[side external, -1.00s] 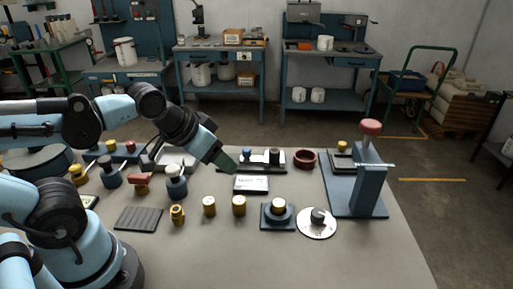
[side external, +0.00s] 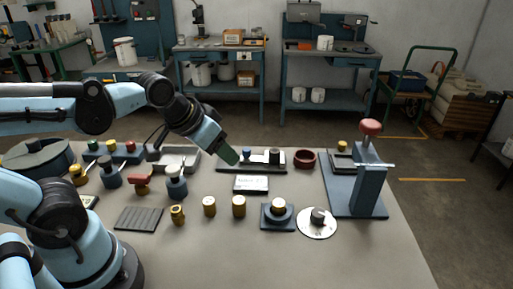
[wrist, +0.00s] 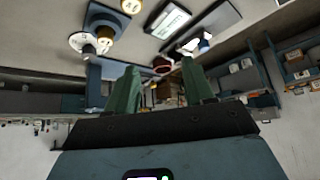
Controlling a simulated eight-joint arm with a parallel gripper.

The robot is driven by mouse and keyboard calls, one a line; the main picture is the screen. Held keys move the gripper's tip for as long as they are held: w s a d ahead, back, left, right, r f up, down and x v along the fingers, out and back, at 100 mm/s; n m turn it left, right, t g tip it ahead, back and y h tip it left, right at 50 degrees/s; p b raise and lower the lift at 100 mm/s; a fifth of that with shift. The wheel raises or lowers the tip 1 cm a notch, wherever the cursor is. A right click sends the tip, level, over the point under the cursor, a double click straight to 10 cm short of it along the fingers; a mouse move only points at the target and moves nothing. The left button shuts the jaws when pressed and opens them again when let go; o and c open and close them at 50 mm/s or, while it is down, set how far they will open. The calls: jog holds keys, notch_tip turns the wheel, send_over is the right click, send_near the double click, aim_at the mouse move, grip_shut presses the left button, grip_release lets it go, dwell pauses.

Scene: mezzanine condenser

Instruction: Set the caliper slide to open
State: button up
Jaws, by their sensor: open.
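What looks like the caliper slide (side external: 287,168) is a dark rail with a pale strip, a small blue knob and a dark cylinder, near the back middle of the table in the side view. My gripper (side external: 233,158) is at the rail's left end, tilted down to the right. In the side view I cannot tell whether it touches the rail. In the wrist view its two green fingers (wrist: 160,85) stand wide apart with nothing held between them. Part of the rail's left end is hidden behind the gripper.
A white labelled card (side external: 251,184) lies just in front of the rail. A red ring (side external: 304,159) sits to its right, and a blue press stand (side external: 370,190) farther right. Brass cylinders (side external: 239,206), a round dial (side external: 317,223) and a ribbed dark mat (side external: 139,219) lie toward the front.

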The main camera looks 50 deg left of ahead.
jog(key=w+a+r+n+g, duration=0.1)
jog(key=w+a, duration=0.3)
jog(key=w, duration=0.1)
jog(key=n+g, duration=0.1)
send_near(246, 149)
jog(key=shift+y, duration=0.3)
jog(key=x, duration=0.8)
jog(key=shift+w+d+f, duration=0.2)
jog(key=shift+d+f, duration=0.05)
jog(key=shift+c, duration=0.5)
grip_shut()
